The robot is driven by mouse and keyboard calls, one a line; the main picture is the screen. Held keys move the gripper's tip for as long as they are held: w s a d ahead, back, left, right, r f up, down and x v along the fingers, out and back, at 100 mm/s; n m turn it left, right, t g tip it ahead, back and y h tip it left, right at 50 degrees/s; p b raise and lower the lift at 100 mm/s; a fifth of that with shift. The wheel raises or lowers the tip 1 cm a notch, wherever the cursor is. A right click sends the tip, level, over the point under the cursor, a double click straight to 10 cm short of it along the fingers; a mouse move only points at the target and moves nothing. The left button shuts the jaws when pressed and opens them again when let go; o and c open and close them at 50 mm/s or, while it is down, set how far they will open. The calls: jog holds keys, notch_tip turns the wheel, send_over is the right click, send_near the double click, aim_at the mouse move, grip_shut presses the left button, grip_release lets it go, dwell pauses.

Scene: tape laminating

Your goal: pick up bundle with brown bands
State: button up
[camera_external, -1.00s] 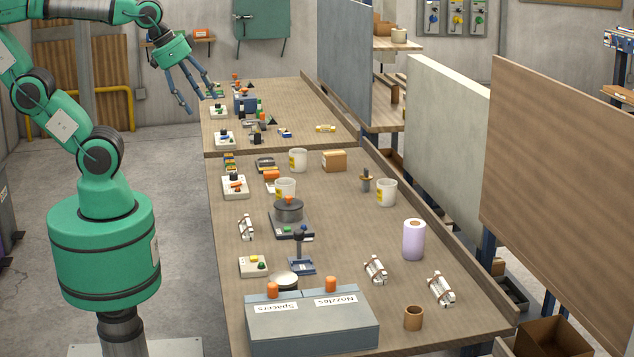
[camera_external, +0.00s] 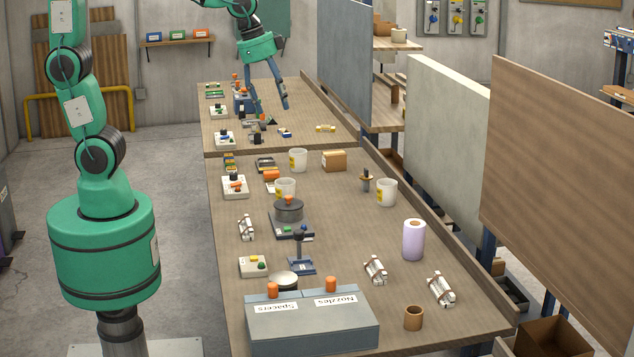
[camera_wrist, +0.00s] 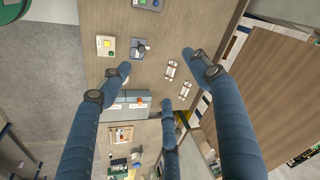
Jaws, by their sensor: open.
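Several small bundles of white rods with bands lie on the near table. One bundle (camera_external: 246,227) is at the left edge, one bundle (camera_external: 376,269) lies right of the middle, and one bundle (camera_external: 441,289) is near the right edge. Two bundles also show in the wrist view, one (camera_wrist: 171,70) and another (camera_wrist: 185,90). The band colours are too small to tell apart surely. My gripper (camera_external: 272,110) is open and empty above the far table, well away from the bundles. In the wrist view its blue fingers (camera_wrist: 160,76) are spread wide.
A grey box (camera_external: 312,328) with orange knobs stands at the near edge. A lilac roll (camera_external: 413,241), a brown cup (camera_external: 413,318), white cups (camera_external: 386,192) and a blue stand (camera_external: 301,262) are nearby. Upright panels (camera_external: 555,170) stand along the right. Table around the two right bundles is fairly clear.

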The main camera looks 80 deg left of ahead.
jog(key=w+d+f+m+g, duration=0.1)
jog(key=w+d+f+m, duration=0.2)
jog(key=w+d+f, duration=0.35)
jog(key=m+g, duration=0.2)
jog(key=m, duration=0.6)
send_over(372, 272)
notch_tip(372, 272, down, 22)
jog(key=shift+w+a, duration=0.1)
jog(key=shift+a, duration=0.05)
jog(key=shift+f, duration=0.1)
jog(key=shift+f+b, duration=0.4)
jog(key=shift+f, duration=3.85)
jog(key=shift+f+b, duration=0.5)
jog(key=shift+f, duration=2.1)
